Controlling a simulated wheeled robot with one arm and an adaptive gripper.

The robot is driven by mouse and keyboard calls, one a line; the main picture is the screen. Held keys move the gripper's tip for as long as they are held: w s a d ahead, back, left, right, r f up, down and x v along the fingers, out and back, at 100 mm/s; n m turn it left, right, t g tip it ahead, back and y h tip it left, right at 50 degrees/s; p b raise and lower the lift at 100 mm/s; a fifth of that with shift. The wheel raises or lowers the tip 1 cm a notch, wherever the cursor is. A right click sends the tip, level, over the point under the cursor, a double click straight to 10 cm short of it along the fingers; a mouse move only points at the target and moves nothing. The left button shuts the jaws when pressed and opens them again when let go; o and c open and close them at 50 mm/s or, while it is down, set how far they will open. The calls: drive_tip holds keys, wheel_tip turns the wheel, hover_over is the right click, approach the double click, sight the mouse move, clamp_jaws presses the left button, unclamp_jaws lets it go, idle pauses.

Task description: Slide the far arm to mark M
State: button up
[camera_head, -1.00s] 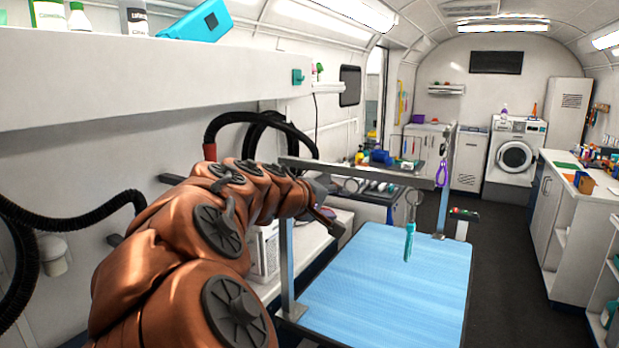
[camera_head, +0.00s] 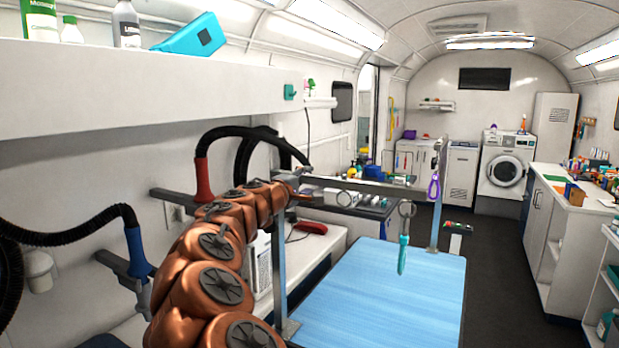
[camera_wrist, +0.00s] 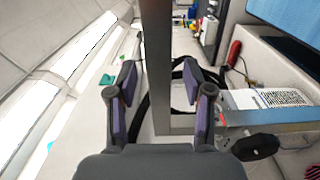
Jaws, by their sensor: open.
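The grooming table (camera_head: 385,300) has a blue top with a grey post (camera_head: 279,270) at its left and a far post (camera_head: 437,220) at its right. A grey crossbar (camera_head: 350,185) runs between them, and it also shows in the wrist view (camera_wrist: 157,50). A teal-handled tool (camera_head: 403,255) and a purple loop (camera_head: 434,187) hang at the bar. My gripper (camera_wrist: 159,80) is open, its purple-padded fingers on either side of the bar in the picture, near the left post. Contact cannot be told. In the head view my arm partly hides the gripper. I cannot make out mark M.
A white shelf (camera_head: 150,90) with bottles and a blue case (camera_head: 190,37) juts out at upper left. Black hoses loop along the left wall. A red-handled item (camera_head: 311,228) lies on the side counter. The dark floor (camera_head: 500,270) right of the table is clear.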

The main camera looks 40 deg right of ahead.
drive_tip(key=shift+x, duration=1.2)
clamp_jaws()
